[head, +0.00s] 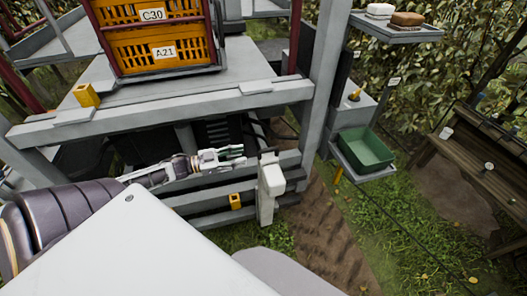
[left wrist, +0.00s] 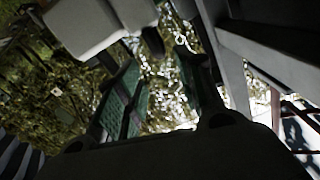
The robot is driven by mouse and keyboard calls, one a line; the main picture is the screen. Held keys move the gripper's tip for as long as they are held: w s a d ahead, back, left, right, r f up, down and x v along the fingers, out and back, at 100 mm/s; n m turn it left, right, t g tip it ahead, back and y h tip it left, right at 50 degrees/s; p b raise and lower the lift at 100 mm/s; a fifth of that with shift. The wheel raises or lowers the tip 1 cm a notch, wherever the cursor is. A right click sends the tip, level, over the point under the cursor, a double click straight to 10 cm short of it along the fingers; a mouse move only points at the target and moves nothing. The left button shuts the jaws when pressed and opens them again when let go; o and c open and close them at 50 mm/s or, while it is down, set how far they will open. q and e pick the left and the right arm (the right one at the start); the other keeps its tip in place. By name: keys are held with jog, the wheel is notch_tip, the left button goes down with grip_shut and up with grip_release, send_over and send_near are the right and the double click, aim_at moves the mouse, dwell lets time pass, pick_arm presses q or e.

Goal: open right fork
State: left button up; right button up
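No part is clearly readable as the right fork. A pale grey block on an upright bracket (head: 271,182) stands at the front of the grey metal frame (head: 185,103), near its right post. My left gripper (head: 238,154) is just left of this block, under the frame's front beam. In the left wrist view its green-padded fingers (left wrist: 157,65) are apart with nothing between them. A pale block (left wrist: 88,24) shows beyond and to the left of the fingers there; I cannot tell if they touch. My right gripper is not in view.
Orange crates (head: 158,49) stand on the frame's deck. Yellow blocks sit on the deck's left (head: 86,95) and on a lower rail (head: 235,201). A green bin (head: 364,150) is right of the post. A wooden table (head: 470,145) stands farther right, past grass.

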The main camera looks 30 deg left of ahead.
aim_at(264, 151)
pick_arm(q)
jog(key=shift+x, duration=5.05)
grip_shut()
